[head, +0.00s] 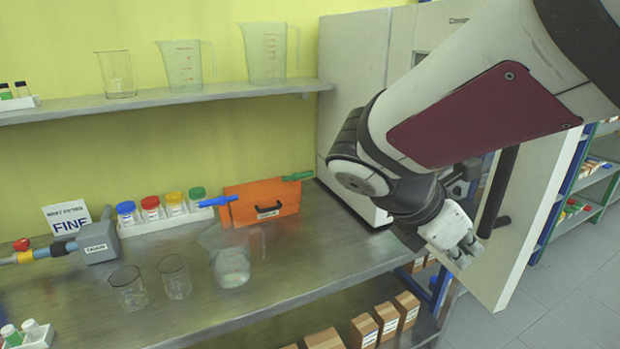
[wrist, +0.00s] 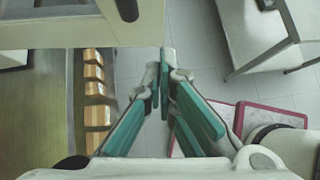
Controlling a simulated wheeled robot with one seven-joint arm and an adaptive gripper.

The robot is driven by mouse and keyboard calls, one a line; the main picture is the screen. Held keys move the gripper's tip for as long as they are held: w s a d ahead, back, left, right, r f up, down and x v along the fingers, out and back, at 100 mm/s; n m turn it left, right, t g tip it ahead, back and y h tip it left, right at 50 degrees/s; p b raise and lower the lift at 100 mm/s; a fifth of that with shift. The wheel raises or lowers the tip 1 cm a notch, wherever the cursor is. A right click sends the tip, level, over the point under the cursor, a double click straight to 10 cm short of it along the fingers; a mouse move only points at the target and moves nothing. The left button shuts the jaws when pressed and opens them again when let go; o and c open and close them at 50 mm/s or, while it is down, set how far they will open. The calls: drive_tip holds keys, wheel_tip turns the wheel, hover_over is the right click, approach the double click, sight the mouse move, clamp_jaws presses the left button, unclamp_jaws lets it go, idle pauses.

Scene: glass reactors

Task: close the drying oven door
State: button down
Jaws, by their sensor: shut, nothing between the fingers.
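The drying oven (head: 350,85) is a tall pale cabinet at the back right of the bench in the head view. Its door (head: 535,205) stands open, swung out past the bench front, with a dark bar handle (head: 497,190). My arm hides much of the oven front and the hinge side. My gripper (head: 470,256) is shut and empty, just left of the door and below the handle's upper part. In the wrist view its teal-padded fingers (wrist: 164,75) meet below a pale panel (wrist: 60,32) that looks like the door; I cannot tell whether they touch it.
The steel bench (head: 335,265) holds an orange case (head: 262,205), a clear jug (head: 232,262), beakers and capped bottles. Small boxes (head: 388,322) stand on the lower shelf, also in the wrist view (wrist: 94,88). Tiled floor (head: 575,290) is open at right, before a blue-framed rack.

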sight(507, 273)
drive_tip(key=shift+w+d+f, duration=0.35)
drive_tip(key=shift+d+f, duration=0.65)
drive_tip(key=shift+d, duration=0.6)
drive_tip(key=shift+w+d+f, duration=0.3)
drive_tip(key=shift+d+f, duration=0.65)
drive_tip(key=shift+d, duration=0.7)
drive_tip(key=shift+w+d+f, duration=0.35)
drive_tip(key=shift+d+f, duration=0.65)
drive_tip(key=shift+d, duration=0.6)
